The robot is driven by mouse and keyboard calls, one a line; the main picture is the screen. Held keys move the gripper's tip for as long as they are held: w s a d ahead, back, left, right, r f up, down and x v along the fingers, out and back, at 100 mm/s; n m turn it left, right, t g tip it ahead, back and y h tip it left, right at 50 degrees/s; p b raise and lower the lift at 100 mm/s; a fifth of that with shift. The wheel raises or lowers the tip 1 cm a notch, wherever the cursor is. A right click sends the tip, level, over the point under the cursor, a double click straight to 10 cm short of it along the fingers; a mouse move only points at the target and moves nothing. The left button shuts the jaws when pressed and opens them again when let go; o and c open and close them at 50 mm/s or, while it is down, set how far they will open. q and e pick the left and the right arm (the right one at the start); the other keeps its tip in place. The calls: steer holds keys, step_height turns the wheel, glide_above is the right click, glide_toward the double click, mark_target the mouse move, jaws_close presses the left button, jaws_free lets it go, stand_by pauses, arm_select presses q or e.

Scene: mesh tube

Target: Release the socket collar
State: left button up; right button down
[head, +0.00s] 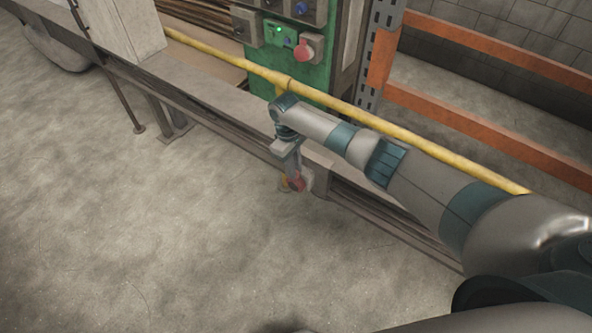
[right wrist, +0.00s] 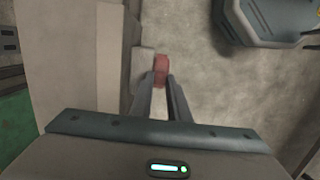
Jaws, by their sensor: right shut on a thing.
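A small red piece, which looks like the socket collar (head: 295,181), is on a small grey box (head: 308,180) at the front side of the grey beam, low over the floor. My right gripper (head: 292,178) reaches down to it and covers part of it. In the right wrist view, my two fingers (right wrist: 161,84) are shut on the red collar (right wrist: 161,66), with the grey box (right wrist: 141,68) just left of it. A yellowish bit shows beside the red in the head view, too small to make out. My left gripper is not in view.
A yellow pipe (head: 225,61) runs behind my right arm, above the grey beam (head: 215,92). A green panel (head: 272,68) with a red knob (head: 304,50) and a green light stands behind it. Orange rails (head: 480,122) are at right. The concrete floor (head: 130,230) in front is clear.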

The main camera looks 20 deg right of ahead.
steer(key=c, duration=1.7)
jaws_free()
steer(key=shift+w+a+r, duration=0.1)
steer(key=shift+w+r, duration=0.05)
steer(key=shift+r, duration=0.6)
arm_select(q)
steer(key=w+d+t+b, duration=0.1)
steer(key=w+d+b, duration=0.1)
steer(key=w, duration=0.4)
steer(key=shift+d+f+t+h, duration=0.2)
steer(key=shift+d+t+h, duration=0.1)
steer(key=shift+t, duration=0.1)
arm_select(e)
steer(key=shift+w+a+r, duration=0.2)
steer(key=shift+w+r, duration=0.05)
steer(key=shift+r, duration=2.4)
steer(key=shift+w+a+r, duration=0.2)
steer(key=shift+w+r, duration=0.05)
steer(key=shift+r, duration=2.35)
steer(key=shift+w+a+r, duration=0.2)
steer(key=shift+w+r, duration=0.05)
steer(key=shift+r, duration=2.4)
